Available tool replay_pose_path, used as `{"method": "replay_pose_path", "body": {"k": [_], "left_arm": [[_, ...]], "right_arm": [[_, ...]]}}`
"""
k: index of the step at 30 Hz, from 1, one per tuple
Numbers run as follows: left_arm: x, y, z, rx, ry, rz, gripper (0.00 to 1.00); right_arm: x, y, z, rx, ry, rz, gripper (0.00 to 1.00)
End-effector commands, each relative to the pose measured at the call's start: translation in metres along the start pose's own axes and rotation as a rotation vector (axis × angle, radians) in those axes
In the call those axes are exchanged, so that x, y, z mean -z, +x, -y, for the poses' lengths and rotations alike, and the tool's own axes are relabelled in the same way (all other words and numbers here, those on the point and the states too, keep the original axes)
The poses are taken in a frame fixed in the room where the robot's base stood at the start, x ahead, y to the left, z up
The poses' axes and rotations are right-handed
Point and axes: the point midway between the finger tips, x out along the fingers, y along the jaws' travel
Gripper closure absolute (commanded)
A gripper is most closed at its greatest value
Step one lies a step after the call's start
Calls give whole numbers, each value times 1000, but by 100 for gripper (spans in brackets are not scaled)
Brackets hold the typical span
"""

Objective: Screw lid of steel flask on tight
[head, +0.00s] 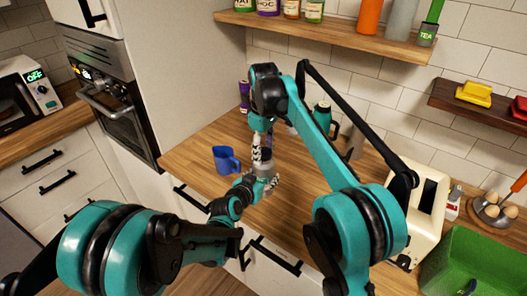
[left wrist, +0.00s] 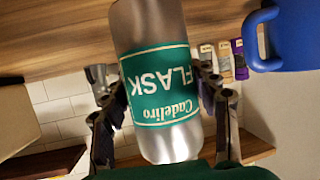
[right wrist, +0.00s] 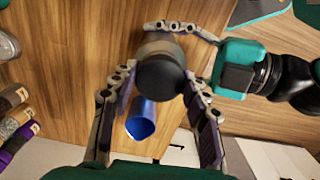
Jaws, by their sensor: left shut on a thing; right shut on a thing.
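The steel flask (head: 268,187) stands on the wooden counter. In the left wrist view the flask (left wrist: 158,35) is silver with a teal label and appears upside down. My left gripper (left wrist: 153,78) is shut around its body, one finger on each side; it also shows low on the flask in the head view (head: 258,184). My right gripper (head: 262,150) points straight down above it. In the right wrist view the right gripper (right wrist: 160,90) is shut on the round dark lid (right wrist: 162,78), directly over the flask. The seam between lid and flask is hidden.
A blue mug (head: 226,159) stands to the left of the flask. A teal container (head: 323,115) and a purple can (head: 244,96) are behind. A cream toaster (head: 431,197) and a green bin (head: 487,250) are at right. A wooden shelf (head: 330,33) runs above.

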Motion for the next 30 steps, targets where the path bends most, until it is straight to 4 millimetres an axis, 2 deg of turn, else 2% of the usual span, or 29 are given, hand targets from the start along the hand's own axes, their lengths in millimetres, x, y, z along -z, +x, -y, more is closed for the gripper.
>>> {"method": "replay_pose_path", "body": {"k": [10,11,12,13,23,30], "left_arm": [[0,0,0,1,1,1,100],[0,0,0,1,1,1,100],[0,0,0,1,1,1,100],[0,0,0,1,1,1,100],[0,0,0,1,1,1,100],[0,0,0,0,0,1,100]], "right_arm": [[-1,0,-1,-2,0,2,89],[-1,0,-1,-2,0,2,49],[-1,0,-1,-2,1,2,38],[-1,0,-1,-2,1,1,33],[0,-3,0,-1,0,1,33],[0,-34,0,-1,0,0,33]]}}
